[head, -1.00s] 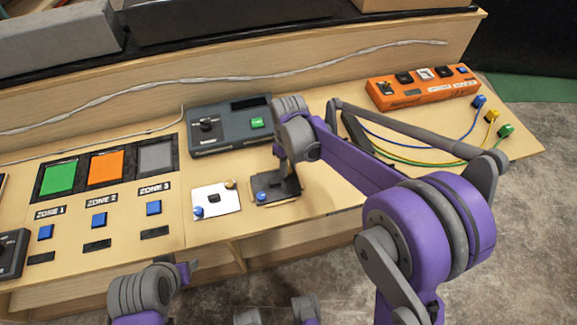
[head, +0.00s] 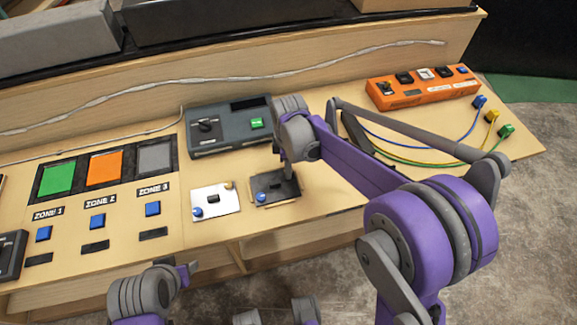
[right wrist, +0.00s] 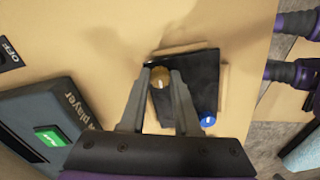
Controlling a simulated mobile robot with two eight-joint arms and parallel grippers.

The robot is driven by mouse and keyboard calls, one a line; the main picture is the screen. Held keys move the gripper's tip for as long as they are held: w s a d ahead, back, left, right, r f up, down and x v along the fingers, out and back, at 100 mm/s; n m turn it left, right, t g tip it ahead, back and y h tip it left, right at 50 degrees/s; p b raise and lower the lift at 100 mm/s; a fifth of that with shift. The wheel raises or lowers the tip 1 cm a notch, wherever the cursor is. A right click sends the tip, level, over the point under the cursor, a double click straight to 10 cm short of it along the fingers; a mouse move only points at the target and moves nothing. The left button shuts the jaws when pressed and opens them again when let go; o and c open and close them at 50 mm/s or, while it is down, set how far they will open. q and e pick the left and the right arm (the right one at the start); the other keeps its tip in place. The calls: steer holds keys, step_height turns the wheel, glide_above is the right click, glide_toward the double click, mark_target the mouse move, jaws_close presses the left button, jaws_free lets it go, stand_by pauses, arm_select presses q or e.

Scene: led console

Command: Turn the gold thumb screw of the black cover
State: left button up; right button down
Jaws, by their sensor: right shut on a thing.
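The black cover (head: 277,189) lies on the desk to the right of a white plate, with a blue thumb screw (head: 262,197) at its near left corner. The cover (right wrist: 203,75) and the blue screw (right wrist: 207,120) also show in the right wrist view. The gold thumb screw (right wrist: 160,78) stands at another corner of the cover, between the fingertips of my right gripper (right wrist: 160,82), which is shut on it. In the head view, the right gripper (head: 288,172) points down at the cover and hides the gold screw. My left gripper's fingers do not show.
The white plate (head: 228,198) lies close left of the cover. Behind them is a dark grey console box (head: 228,140) with a green button. An orange box (head: 425,88) with coloured cables stands to the right. Bare desk lies right of the cover.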

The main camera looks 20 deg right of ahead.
steer(key=shift+n, duration=0.3)
steer(key=c, duration=0.6)
jaws_free()
step_height(320, 180, up, 11)
steer(key=p, duration=0.1)
steer(key=shift+f, duration=0.1)
stand_by(0.3)
